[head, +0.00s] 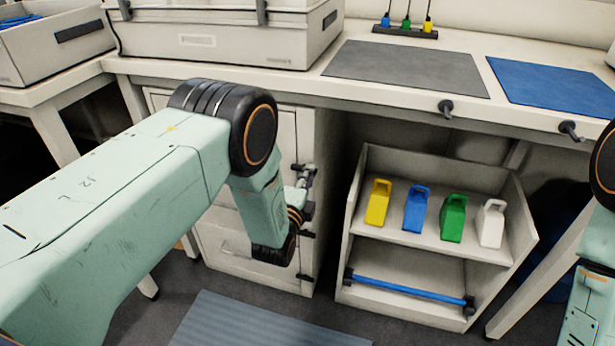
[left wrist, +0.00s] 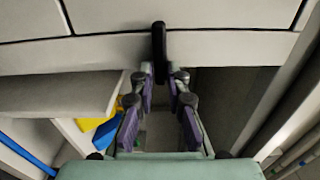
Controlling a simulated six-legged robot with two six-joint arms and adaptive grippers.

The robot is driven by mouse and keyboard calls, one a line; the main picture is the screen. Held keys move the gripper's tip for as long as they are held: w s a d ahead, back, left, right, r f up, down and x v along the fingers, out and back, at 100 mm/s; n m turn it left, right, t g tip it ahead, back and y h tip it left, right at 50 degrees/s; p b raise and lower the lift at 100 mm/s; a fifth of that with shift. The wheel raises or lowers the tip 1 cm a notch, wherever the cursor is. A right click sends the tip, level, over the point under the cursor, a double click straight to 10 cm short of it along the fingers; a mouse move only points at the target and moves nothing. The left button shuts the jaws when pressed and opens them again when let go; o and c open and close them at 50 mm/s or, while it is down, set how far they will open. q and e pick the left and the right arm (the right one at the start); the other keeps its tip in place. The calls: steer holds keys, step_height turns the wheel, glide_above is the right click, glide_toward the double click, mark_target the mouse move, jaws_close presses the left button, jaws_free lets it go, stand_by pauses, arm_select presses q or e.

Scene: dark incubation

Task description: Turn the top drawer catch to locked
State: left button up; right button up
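The drawer unit (head: 225,235) stands under the bench, left of the open shelf. My left gripper (head: 306,178) is at the upper right edge of its front. In the left wrist view my left gripper (left wrist: 163,76) has its two purple-padded fingers apart. A black catch (left wrist: 159,45) stands upright across a seam in the pale panel, and its lower end lies between the fingertips. Whether a fingertip touches it I cannot tell. Lower black catches (head: 307,235) show on the unit's edge. My right arm is at the right edge of the head view, its gripper out of frame.
An open shelf (head: 350,215) holds yellow, blue, green and white containers and a blue bar (head: 410,287) right of the drawer unit. The bench (head: 310,88) overhangs the gripper. A grey mat (head: 405,68) and a blue mat (head: 560,85) lie on the bench.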

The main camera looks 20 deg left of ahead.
arm_select(q)
steer(key=o, duration=0.4)
steer(key=s, duration=1.2)
steer(key=shift+a, duration=0.2)
steer(key=s+a+f+n+g+p, duration=0.1)
steer(key=s+a+f+n+g, duration=0.2)
steer(key=s+f+n+g, duration=0.85)
steer(key=s+r+n+g+p, duration=0.1)
steer(key=s+n+g, duration=0.1)
steer(key=s, duration=0.6)
steer(key=s+a+r+n+g+p, duration=0.1)
steer(key=s+n+g+p, duration=0.1)
steer(key=s, duration=0.6)
steer(key=s+a+r+n+g+p, duration=0.1)
steer(key=s+n+g, duration=0.1)
steer(key=s, duration=0.6)
steer(key=shift+a+n+g, duration=0.1)
steer(key=shift+n+g, duration=0.25)
steer(key=shift+n, duration=0.4)
